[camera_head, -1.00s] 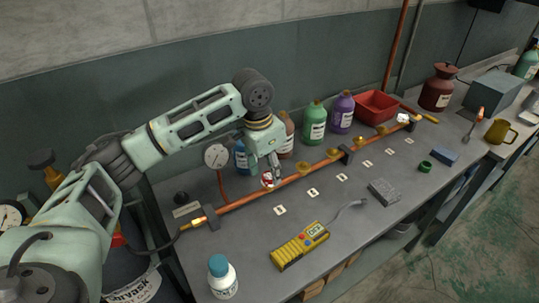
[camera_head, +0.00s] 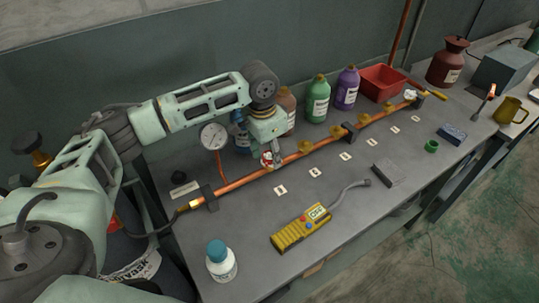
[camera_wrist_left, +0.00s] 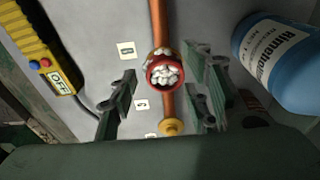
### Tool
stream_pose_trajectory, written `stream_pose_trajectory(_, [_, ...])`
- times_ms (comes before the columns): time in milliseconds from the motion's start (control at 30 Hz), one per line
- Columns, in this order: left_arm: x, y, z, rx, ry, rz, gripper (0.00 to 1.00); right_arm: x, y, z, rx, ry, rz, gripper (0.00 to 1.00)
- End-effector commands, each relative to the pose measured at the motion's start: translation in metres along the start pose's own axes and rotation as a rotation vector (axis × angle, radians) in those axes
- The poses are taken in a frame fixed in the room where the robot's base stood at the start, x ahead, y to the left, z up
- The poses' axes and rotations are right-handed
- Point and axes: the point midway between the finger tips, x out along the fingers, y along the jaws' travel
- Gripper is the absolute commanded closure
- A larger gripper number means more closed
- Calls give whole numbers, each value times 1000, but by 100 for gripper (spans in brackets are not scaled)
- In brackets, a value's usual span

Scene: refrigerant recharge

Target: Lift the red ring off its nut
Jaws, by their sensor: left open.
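The red ring (camera_head: 266,156) sits around a brass nut on the copper pipe (camera_head: 240,183), near the pipe's left part. In the left wrist view the ring (camera_wrist_left: 151,76) has white foam-like lumps inside it, and a little brass (camera_wrist_left: 157,52) shows at its edge. My left gripper (camera_head: 272,161) is low over the ring in the head view. In the left wrist view the gripper (camera_wrist_left: 163,76) is open, one finger on each side of the ring, with gaps between. My right gripper is not in view.
Several brass nuts line the pipe, with white lumps (camera_head: 411,95) at its far end. A gauge (camera_head: 214,136) and bottles (camera_head: 317,99) stand behind. A blue bottle (camera_wrist_left: 278,55) is close to my gripper.

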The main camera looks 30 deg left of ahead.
Motion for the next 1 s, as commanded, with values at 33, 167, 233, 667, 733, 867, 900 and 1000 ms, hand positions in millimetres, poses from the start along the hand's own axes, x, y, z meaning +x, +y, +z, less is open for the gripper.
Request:
stream_pose_trajectory(33, [4, 1, 0, 1, -1, 1, 56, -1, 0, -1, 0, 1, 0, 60])
stream_pose_trajectory(167, [7, 0, 0, 1, 1, 0, 56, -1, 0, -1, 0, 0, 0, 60])
stream_pose_trajectory(233, [7, 0, 0, 1, 1, 0, 56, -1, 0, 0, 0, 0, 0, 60])
stream_pose_trajectory(667, [7, 0, 0, 1, 1, 0, 86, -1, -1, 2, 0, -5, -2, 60])
stream_pose_trajectory(733, [7, 0, 0, 1, 1, 0, 86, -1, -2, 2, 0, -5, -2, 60])
stream_pose_trajectory(867, [7, 0, 0, 1, 1, 0, 86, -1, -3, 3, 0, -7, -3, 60])
stream_pose_trajectory(900, [6, 0, 0, 1, 2, 0, 86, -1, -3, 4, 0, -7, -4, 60])
stream_pose_trajectory(1000, [3, 0, -1, 1, 2, -1, 86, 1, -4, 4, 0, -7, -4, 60])
